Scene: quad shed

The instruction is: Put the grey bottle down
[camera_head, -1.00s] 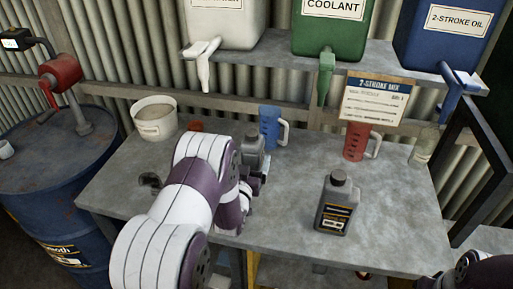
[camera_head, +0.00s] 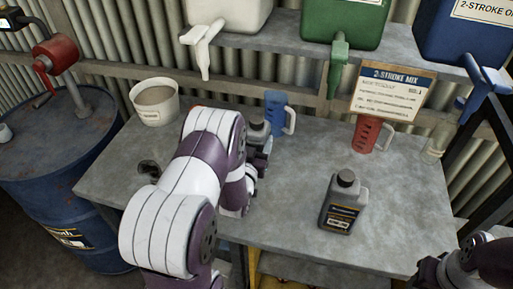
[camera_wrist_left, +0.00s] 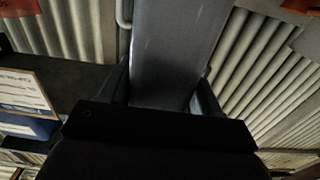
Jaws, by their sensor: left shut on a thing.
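A grey bottle (camera_head: 258,131) with a dark cap is at the back of the bench, left of the blue jug (camera_head: 276,113), and mostly hidden by my left arm. My left gripper (camera_wrist_left: 164,88) is shut on it; the left wrist view shows the bottle's grey side (camera_wrist_left: 175,45) between the two fingers. I cannot tell whether its base touches the bench. A second grey bottle (camera_head: 343,205) with a dark label stands upright on the right part of the bench (camera_head: 290,190).
A white tub (camera_head: 155,102) stands at the bench's back left. A red jug (camera_head: 365,134) stands at the back right, below a sign card (camera_head: 392,92). Bench around the second bottle is clear.

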